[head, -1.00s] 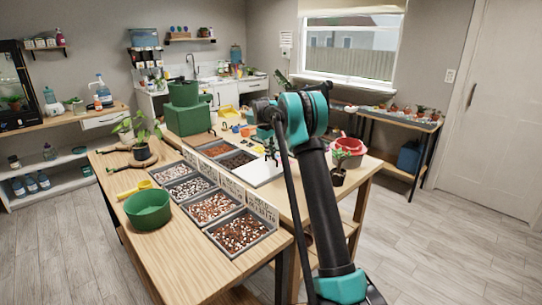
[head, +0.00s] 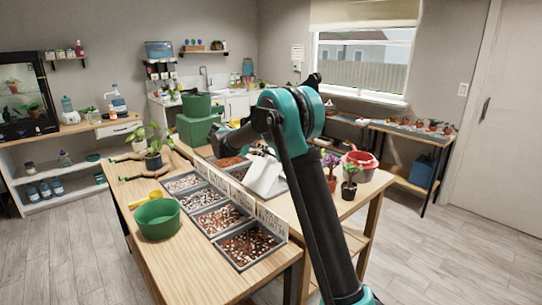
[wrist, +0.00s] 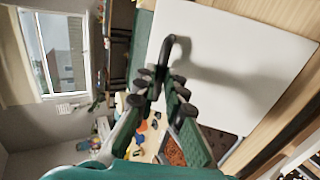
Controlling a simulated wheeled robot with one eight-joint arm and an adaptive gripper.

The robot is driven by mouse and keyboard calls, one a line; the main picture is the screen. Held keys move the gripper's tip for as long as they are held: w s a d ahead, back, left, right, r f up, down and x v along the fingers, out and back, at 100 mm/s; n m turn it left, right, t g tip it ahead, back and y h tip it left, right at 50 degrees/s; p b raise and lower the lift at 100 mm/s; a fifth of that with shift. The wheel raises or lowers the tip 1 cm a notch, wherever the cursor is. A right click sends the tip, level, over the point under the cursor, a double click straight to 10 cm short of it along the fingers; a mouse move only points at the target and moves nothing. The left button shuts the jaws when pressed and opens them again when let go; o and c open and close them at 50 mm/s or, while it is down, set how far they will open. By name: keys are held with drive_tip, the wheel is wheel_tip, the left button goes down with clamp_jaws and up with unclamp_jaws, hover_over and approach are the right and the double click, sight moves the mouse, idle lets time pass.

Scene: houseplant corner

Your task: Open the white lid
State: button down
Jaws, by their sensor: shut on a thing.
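The white lid (head: 264,177) stands tilted over the bins on the table in the head view, with a dark bin visible beside it. In the wrist view the white lid (wrist: 235,60) fills the upper right, with a dark hooked handle (wrist: 172,45) on it. My gripper (wrist: 168,90) is shut on that handle, its fingers closed around its lower part. In the head view my arm hides part of the area near the lid, and the fingers cannot be made out clearly.
Open bins of soil and pebbles (head: 222,217) line the table, with a green bowl (head: 157,217) at left. Potted plants (head: 350,184) and a red bowl (head: 361,161) stand right of my arm. Green containers (head: 196,128) stand behind. The table's front left is bare.

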drive_tip(key=s+a+t+h, duration=0.2)
drive_tip(key=s+a+h, duration=0.1)
drive_tip(key=s+a, duration=0.2)
drive_tip(key=shift+s+a+r, duration=0.15)
drive_tip(key=shift+a+r, duration=0.2)
drive_tip(key=shift+a, duration=0.75)
drive_tip(key=c, duration=1.6)
unclamp_jaws()
drive_tip(key=v, duration=1.2)
drive_tip(key=shift+f, duration=0.2)
